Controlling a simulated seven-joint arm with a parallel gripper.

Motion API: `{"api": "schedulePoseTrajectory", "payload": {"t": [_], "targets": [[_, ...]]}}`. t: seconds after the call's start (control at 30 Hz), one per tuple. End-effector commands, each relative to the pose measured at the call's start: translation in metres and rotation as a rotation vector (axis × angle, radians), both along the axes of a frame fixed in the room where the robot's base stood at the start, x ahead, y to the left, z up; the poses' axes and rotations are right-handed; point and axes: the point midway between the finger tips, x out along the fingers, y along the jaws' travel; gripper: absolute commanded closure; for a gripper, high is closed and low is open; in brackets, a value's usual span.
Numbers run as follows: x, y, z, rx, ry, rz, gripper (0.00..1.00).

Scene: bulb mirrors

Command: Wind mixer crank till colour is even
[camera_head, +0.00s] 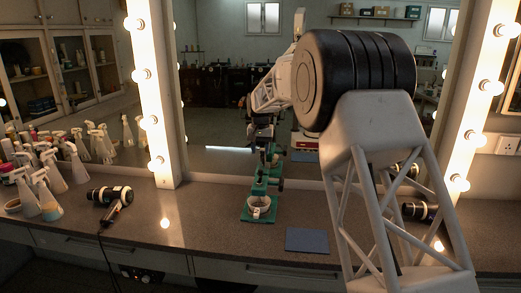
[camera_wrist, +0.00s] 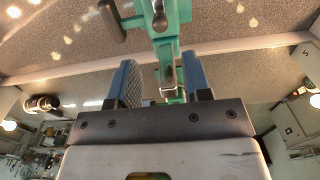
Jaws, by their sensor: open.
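The green mixer (camera_head: 260,182) stands upright on the counter, with a white bowl (camera_head: 257,203) on its base. The bowl's contents are too small to judge for colour. In the wrist view the mixer's green body (camera_wrist: 170,30) shows at top centre, with a grey handle (camera_wrist: 111,20), apparently the crank's, to its left. My gripper (camera_wrist: 160,75) is open, its two blue fingers apart. Part of the green mixer shows in the gap between them; I cannot tell whether they touch it. The grey handle lies outside the gap, beyond the left finger.
A blue mat (camera_head: 307,240) lies right of the mixer. Spray bottles (camera_head: 50,175) and a black-and-white hair dryer (camera_head: 110,194) are at the left. A large mirror (camera_head: 225,120) with lit bulbs stands behind and reflects the room. The counter between dryer and mixer is clear.

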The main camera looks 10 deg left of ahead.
Motion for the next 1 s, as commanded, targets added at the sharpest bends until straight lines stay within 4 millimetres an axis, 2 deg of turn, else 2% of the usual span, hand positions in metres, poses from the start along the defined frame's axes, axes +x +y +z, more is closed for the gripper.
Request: {"api": "schedulePoseTrajectory", "payload": {"t": [0.57,1.0], "targets": [[0.0,0.0,-0.004,0.0,0.0,0.0,0.55],[0.0,0.0,-0.033,0.0,0.0,0.0,0.55]]}}
